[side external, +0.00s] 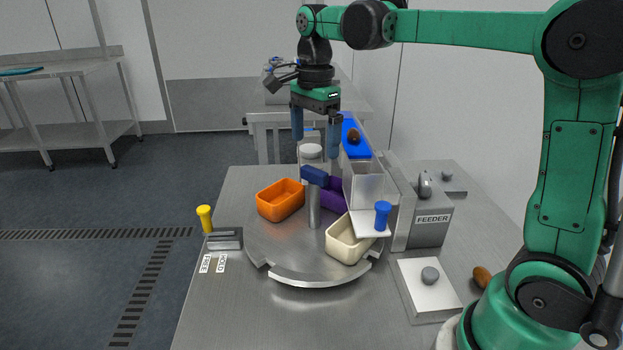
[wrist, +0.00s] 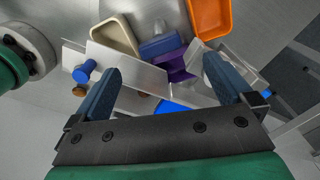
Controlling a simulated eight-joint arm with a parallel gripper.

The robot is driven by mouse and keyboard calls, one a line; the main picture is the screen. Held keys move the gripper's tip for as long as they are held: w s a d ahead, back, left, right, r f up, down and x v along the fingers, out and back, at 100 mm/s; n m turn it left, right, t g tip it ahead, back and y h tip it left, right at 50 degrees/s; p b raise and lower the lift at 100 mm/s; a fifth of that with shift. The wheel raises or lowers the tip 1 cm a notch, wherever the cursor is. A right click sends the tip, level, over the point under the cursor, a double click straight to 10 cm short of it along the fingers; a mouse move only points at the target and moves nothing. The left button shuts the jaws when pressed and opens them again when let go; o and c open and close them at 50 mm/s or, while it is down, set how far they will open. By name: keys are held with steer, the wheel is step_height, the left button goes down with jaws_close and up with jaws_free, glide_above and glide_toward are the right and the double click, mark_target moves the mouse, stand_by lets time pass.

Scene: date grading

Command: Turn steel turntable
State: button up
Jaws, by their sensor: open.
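The steel turntable (side external: 293,264) is a round plate with notches in its rim, in the middle of the table in the side external view. It bears an orange tray (side external: 281,201), a cream tray (side external: 347,240) and a purple tray (side external: 333,194). A steel post (side external: 314,207) with a blue cap (side external: 314,176) rises from its centre. My gripper (side external: 315,150) is open and empty, pointing down above the back of the turntable, higher than the blue cap. Its blue fingers (wrist: 172,92) also show in the wrist view, with nothing between them touching.
The feeder box (side external: 428,219) and its chute with a blue-knobbed plate (side external: 382,216) stand right of the turntable. A yellow-knobbed latch (side external: 205,218) is at the left edge. A date (side external: 482,277) lies on the right; a white plate (side external: 426,287) with a grey knob is in front.

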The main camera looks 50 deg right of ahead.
mark_target(314, 170)
steer(key=shift+f+n, duration=0.1)
steer(key=shift+n, duration=0.9)
steer(key=shift+f, duration=2.7)
jaws_close()
